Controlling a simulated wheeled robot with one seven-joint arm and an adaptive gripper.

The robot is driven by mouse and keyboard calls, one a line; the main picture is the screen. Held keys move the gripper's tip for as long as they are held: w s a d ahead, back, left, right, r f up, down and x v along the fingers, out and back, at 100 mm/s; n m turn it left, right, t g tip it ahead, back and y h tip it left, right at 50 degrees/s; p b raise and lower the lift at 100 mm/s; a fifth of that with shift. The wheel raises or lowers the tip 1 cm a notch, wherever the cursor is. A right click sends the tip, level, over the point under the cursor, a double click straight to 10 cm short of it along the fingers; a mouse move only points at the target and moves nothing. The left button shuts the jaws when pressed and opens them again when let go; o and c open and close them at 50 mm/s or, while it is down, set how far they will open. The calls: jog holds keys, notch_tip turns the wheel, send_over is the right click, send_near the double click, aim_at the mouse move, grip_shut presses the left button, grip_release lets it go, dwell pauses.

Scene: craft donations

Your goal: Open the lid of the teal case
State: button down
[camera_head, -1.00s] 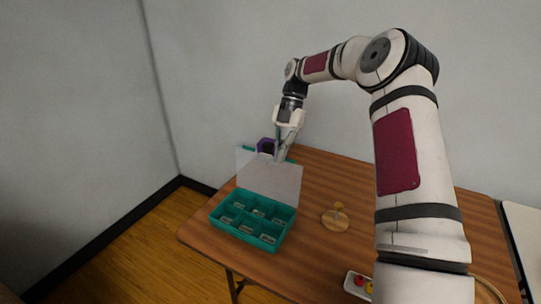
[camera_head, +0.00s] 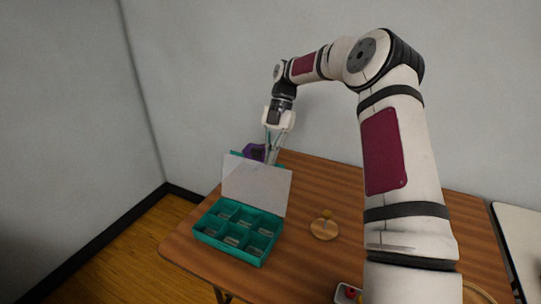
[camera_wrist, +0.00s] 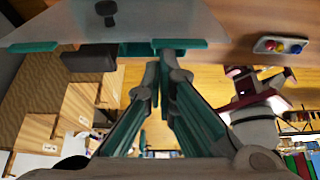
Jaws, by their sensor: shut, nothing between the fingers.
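The teal case (camera_head: 238,262) sits on the wooden table, with several small compartments showing. Its clear lid (camera_head: 257,186) stands raised from the back edge, tilted up and away from the compartments. My gripper (camera_head: 270,157) is behind the lid near its upper edge, pointing down, with its fingers shut and empty. From the head view I cannot tell whether the fingers touch the lid. In the wrist view the shut fingertips (camera_wrist: 160,62) are just below the lid's teal edge (camera_wrist: 180,44), and the clear panel (camera_wrist: 140,18) fills the top.
A round wooden piece with a knob (camera_head: 324,229) lies right of the case. A small white tray (camera_head: 346,294) is at the front. The table (camera_head: 330,185) is clear at the back right.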

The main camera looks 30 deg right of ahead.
jog(key=shift+r, duration=0.1)
jog(key=v, duration=1.1)
jog(key=shift+d+r, duration=0.25)
jog(key=shift+r, duration=0.05)
jog(key=shift+w, duration=0.15)
jog(key=s+a+r+m+t+h+p, duration=0.1)
jog(key=s+a+r+m+h, duration=0.1)
jog(key=s+a+r+m, duration=0.35)
jog(key=s+a+r+m+t+h, duration=0.1)
jog(key=s+a+r+m+h, duration=0.2)
jog(key=a+r, duration=0.45)
jog(key=s+a+m+t+p, duration=0.15)
jog(key=s+m, duration=0.35)
jog(key=s, duration=0.5)
jog(key=s+a+m+t, duration=0.25)
jog(key=s+m, duration=0.25)
jog(key=s, duration=0.5)
jog(key=s+f+m, duration=0.3)
jog(key=s, duration=0.2)
jog(key=s+a+f+m+t, duration=0.1)
jog(key=s+f+m, duration=0.2)
jog(key=s, duration=0.3)
jog(key=shift+f+m+t+p, duration=0.3)
jog(key=shift+m+p, duration=0.05)
jog(key=shift+p, duration=0.05)
